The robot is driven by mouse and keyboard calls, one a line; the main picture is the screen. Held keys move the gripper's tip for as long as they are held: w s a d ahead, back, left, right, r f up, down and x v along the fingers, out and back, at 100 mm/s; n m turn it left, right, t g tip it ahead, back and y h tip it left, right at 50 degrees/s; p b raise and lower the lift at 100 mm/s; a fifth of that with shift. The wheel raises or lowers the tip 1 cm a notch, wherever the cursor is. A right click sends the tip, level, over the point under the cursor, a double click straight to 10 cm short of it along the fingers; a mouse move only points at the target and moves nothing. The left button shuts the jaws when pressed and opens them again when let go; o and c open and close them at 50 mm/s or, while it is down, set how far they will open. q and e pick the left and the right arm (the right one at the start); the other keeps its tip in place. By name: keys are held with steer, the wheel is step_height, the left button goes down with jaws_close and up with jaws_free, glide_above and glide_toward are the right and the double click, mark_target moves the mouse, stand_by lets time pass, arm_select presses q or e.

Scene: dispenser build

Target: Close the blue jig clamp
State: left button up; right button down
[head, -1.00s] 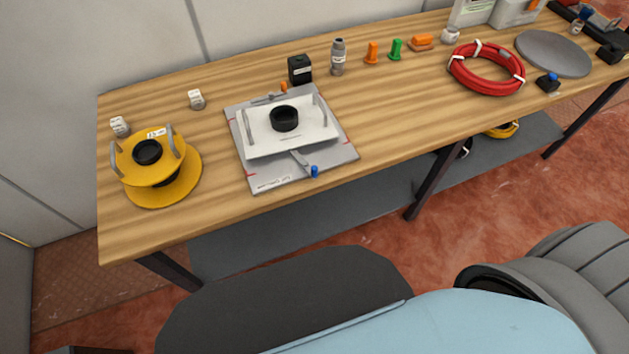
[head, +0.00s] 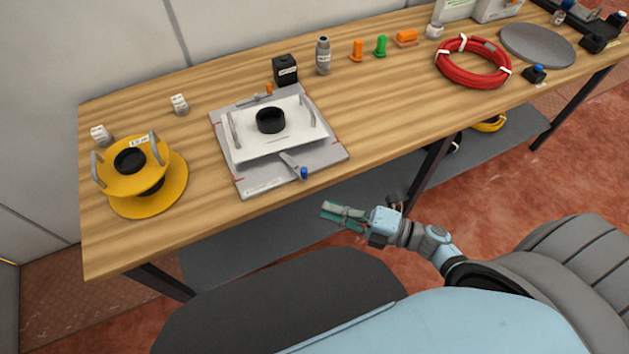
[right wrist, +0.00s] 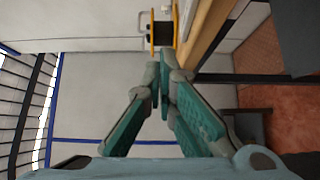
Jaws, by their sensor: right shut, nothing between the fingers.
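The blue jig clamp (head: 304,173) is a grey lever with a blue tip at the front edge of the grey jig plate (head: 323,160). Its lever slants from the white plate (head: 250,149) down to the front right. A second clamp with an orange tip (head: 268,88) is at the back edge. The white plate has two handles and a black ring (head: 270,120) in its middle. My right gripper (head: 326,212) is shut and empty, in front of the table edge, below and right of the blue tip, not touching it. Its fingers also show in the right wrist view (right wrist: 161,75).
A yellow spool-like part (head: 150,185) stands at the left of the table (head: 400,110). A black box (head: 285,69) and a grey bottle (head: 323,55) stand behind the jig. A red hose coil (head: 474,62) lies to the right. The wood right of the jig is clear.

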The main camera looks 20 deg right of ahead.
steer(key=p+x, duration=0.1)
steer(key=x, duration=0.9)
arm_select(q)
steer(key=shift+r, duration=0.35)
arm_select(e)
steer(key=d, duration=0.1)
steer(key=w+d, duration=0.1)
steer(key=d, duration=0.2)
steer(key=shift+w, duration=0.35)
steer(key=shift+a, duration=0.1)
arm_select(q)
steer(key=shift+f, duration=0.1)
steer(key=shift+s+f+b, duration=0.3)
steer(key=shift+f+b, duration=0.1)
steer(key=shift+b, duration=0.25)
arm_select(e)
steer(key=shift+d+f+n+g+y, duration=0.1)
steer(key=shift+d+n+g+y, duration=0.2)
steer(key=shift+g+y, duration=0.1)
arm_select(q)
steer(key=shift+a+f, duration=0.1)
